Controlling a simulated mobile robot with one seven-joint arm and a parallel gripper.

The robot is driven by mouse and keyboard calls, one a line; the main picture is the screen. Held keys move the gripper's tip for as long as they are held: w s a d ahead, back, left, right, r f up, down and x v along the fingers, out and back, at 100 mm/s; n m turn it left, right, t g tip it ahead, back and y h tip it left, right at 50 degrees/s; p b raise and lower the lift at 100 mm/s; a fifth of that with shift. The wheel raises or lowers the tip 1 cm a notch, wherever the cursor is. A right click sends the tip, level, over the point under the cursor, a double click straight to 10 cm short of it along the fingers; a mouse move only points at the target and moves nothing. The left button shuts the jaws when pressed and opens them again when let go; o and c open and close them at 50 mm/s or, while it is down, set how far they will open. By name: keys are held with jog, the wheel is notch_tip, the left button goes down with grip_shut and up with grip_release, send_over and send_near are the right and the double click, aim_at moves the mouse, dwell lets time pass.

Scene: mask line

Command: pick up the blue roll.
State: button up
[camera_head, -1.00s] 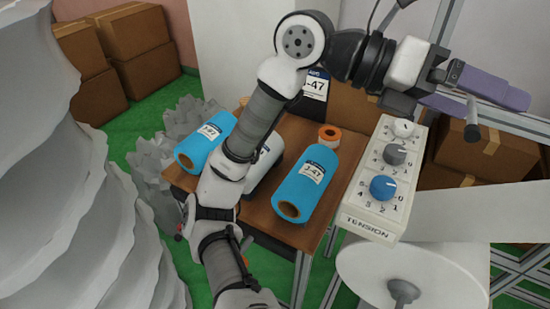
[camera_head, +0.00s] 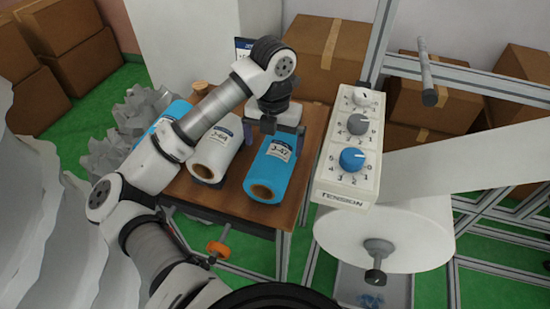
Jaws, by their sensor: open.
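A blue roll (camera_head: 272,169) with a white J-47 label lies on the wooden table (camera_head: 225,205), its brown core end facing me. A second blue roll (camera_head: 150,135) lies at the table's left, partly hidden behind my arm. My gripper (camera_head: 274,129) points down over the far end of the J-47 roll, with its jaws open and nothing in them. From this view I cannot tell whether the fingers touch the roll.
A white roll (camera_head: 217,150) labelled J-64 lies close to the left of the J-47 roll. A tension box (camera_head: 343,185) with several dials stands close on the right. Cardboard boxes (camera_head: 322,55) stand behind the table.

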jog(key=shift+s+d+f+p, duration=0.15)
jog(key=shift+f+p, duration=0.4)
jog(key=shift+f, duration=1.2)
jog(key=shift+w+d+f+p, duration=0.1)
jog(key=shift+f+p, duration=0.4)
jog(key=shift+f, duration=1.25)
jog(key=shift+c, duration=0.3)
jog(key=c, duration=1)
jog(key=shift+r, duration=0.2)
notch_tip(320, 180, up, 20)
jog(key=b, duration=0.3)
